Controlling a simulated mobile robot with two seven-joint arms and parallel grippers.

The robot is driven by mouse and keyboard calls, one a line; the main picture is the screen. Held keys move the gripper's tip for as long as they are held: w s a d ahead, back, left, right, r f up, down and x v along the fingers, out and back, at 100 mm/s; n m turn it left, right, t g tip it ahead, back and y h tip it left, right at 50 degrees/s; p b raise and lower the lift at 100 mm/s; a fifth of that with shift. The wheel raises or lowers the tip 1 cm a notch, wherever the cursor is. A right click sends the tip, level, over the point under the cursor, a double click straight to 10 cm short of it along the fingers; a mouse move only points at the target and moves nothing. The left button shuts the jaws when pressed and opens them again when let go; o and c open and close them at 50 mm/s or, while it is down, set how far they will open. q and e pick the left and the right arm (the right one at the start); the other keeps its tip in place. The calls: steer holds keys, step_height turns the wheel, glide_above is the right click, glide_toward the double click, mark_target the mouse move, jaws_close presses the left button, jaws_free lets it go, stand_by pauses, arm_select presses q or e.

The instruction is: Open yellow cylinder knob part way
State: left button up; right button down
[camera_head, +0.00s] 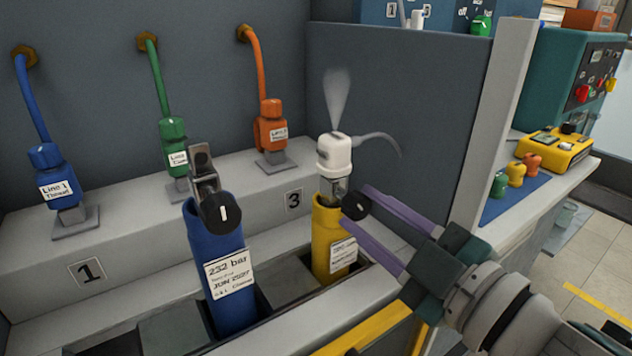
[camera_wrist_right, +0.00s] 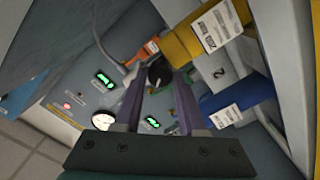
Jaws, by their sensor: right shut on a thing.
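The yellow cylinder (camera_head: 325,235) stands upright in the bench slot by label 3, and it also shows in the right wrist view (camera_wrist_right: 188,38). Its black knob (camera_head: 355,206) faces the right side and sits between my right gripper's purple fingers (camera_head: 357,207). In the right wrist view the knob (camera_wrist_right: 159,72) lies between the fingertips (camera_wrist_right: 158,76). My right gripper is shut on the knob. A white regulator (camera_head: 334,152) sits on top of the yellow cylinder, with a pale plume (camera_head: 337,95) above it. My left gripper is not in view.
A blue cylinder (camera_head: 214,250) with its own black knob (camera_head: 221,212) stands to the left. Blue (camera_head: 45,160), green (camera_head: 173,135) and orange (camera_head: 270,125) hose fittings line the ledge behind. A grey partition (camera_head: 500,110) rises behind my right arm.

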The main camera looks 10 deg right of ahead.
steer(key=shift+n, duration=0.5)
steer(key=shift+c, duration=2.4)
jaws_free()
steer(key=shift+s, duration=0.1)
steer(key=v, duration=0.9)
steer(key=shift+s+d, duration=0.15)
steer(key=shift+s, duration=0.2)
steer(key=shift+r, duration=0.1)
